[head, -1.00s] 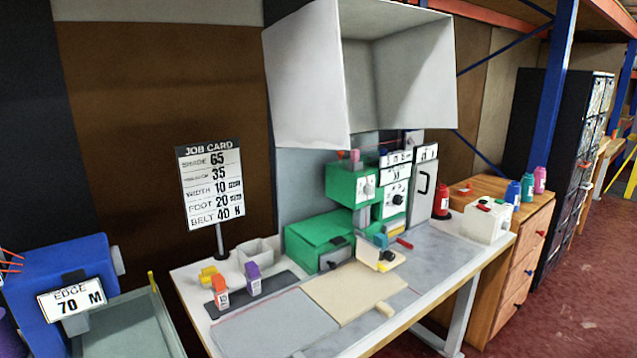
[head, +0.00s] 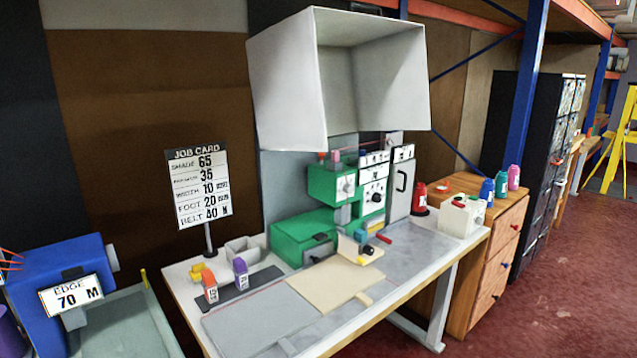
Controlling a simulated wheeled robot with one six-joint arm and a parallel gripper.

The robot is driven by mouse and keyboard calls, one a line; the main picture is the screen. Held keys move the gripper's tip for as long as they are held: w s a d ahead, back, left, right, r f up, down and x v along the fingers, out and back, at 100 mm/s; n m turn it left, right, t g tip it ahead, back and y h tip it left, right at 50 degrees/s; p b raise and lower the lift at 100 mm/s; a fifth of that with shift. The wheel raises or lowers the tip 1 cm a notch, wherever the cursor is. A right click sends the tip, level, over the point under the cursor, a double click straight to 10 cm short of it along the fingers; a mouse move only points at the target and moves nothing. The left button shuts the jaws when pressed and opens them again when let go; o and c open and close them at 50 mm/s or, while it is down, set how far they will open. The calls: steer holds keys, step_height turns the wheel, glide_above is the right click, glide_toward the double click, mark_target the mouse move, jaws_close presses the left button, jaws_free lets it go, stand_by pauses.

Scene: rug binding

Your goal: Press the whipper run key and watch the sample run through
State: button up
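The whipper is a green machine on the grey-topped bench, with a low green housing (head: 303,238) and a green upper head (head: 333,187) with dials. Small blue, yellow, black and red parts (head: 368,250) sit at its front; I cannot tell which, if any, is the run key. A beige flat piece (head: 325,284) lies on the bench in front of the machine; I cannot tell if it is the sample. A white box (head: 463,217) with a small red part on top stands to the right. My gripper is not in view.
A job card (head: 198,188) stands on a post at the left. A blue machine (head: 62,265) marked EDGE 70 M is at far left. A large grey hood (head: 290,85) hangs above the bench. Thread cones (head: 487,190) stand on a wooden cabinet (head: 515,235). Red floor at right is open.

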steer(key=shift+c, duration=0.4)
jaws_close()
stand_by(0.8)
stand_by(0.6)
